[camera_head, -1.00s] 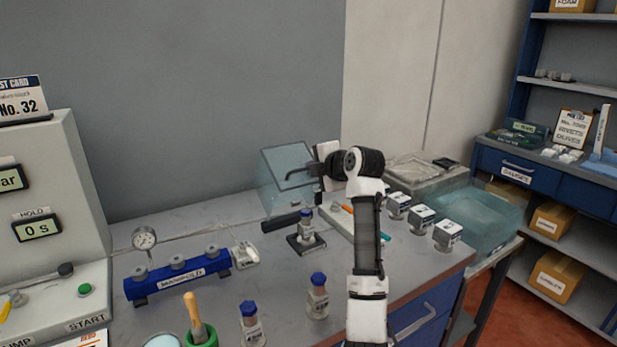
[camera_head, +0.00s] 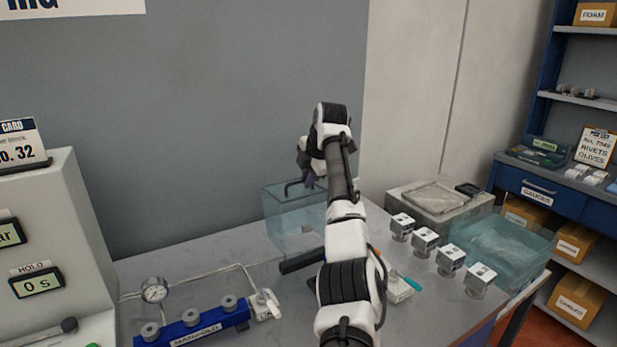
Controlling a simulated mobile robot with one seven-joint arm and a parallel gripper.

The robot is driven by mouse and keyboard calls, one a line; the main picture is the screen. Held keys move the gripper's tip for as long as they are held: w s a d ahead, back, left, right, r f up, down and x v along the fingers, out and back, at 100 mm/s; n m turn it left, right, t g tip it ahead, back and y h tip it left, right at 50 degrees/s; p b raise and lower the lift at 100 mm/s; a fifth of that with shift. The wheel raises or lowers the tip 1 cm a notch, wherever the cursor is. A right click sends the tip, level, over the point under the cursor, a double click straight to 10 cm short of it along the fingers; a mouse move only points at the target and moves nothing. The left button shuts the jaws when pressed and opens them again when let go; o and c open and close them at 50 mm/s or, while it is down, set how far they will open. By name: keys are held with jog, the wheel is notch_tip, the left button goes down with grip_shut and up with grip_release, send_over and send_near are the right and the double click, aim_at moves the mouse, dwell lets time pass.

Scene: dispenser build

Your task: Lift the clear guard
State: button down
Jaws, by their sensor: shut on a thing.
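The clear guard (camera_head: 290,222) is a see-through bluish box at the back of the bench, in the middle of the head view. A dark bar handle (camera_head: 291,188) shows near its top edge. My gripper (camera_head: 309,181) is at the right end of this handle, shut on it; the fingertips are small and partly hidden by my wrist. A black block (camera_head: 302,261) lies just below the guard's front. My arm covers the guard's right side and the bench in front of it.
A blue manifold (camera_head: 192,328) with a gauge (camera_head: 154,290) stands at front left. Several white-capped jars (camera_head: 425,238) line the right side, beside a clear blue tray (camera_head: 508,250) and a grey box (camera_head: 436,200). A tall control panel (camera_head: 55,240) stands at far left.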

jog(key=shift+w+d+r, duration=0.15)
jog(key=shift+w+r, duration=0.15)
jog(key=shift+w, duration=0.1)
jog(key=shift+r, duration=0.1)
jog(key=c, duration=1.5)
grip_release()
jog(key=shift+w, duration=0.15)
jog(key=shift+c, duration=0.2)
jog(key=shift+f, duration=0.2)
jog(key=b+v, duration=0.2)
jog(key=v, duration=1.2)
jog(key=shift+a, duration=0.4)
